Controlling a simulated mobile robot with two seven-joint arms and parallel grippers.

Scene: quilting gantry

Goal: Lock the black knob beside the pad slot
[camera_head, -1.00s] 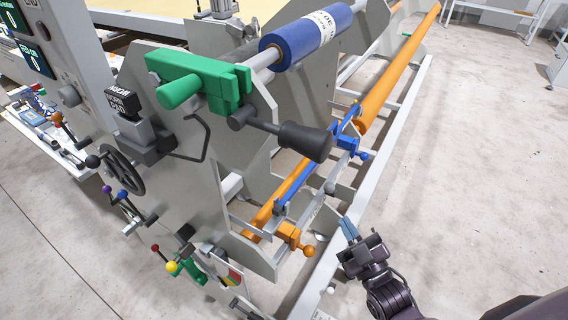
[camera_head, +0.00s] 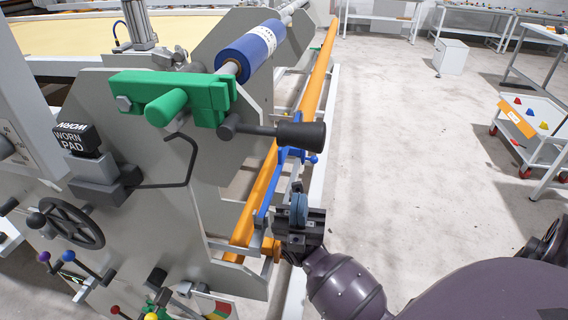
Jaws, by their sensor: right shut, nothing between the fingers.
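A black block marked "WORN PAD" (camera_head: 76,138) sits in a grey slot holder (camera_head: 98,172) on the machine's side plate. A small black ball knob (camera_head: 36,220) shows below and left of it, by a black handwheel (camera_head: 72,226). A larger black grip (camera_head: 301,135) ends a dark lever right of the green clamp (camera_head: 170,95). I cannot tell for sure which is the knob named. My right gripper (camera_head: 299,205) is shut and empty, below the larger grip and in front of the orange and blue bars, apart from the black parts. My left gripper is out of view.
A bent dark rod (camera_head: 188,160) sticks out near the slot holder. A blue roll (camera_head: 250,50) lies above the clamp. A blue clamp (camera_head: 298,155) and an orange rail (camera_head: 318,75) run behind my right gripper. Open floor (camera_head: 400,150) lies to the right.

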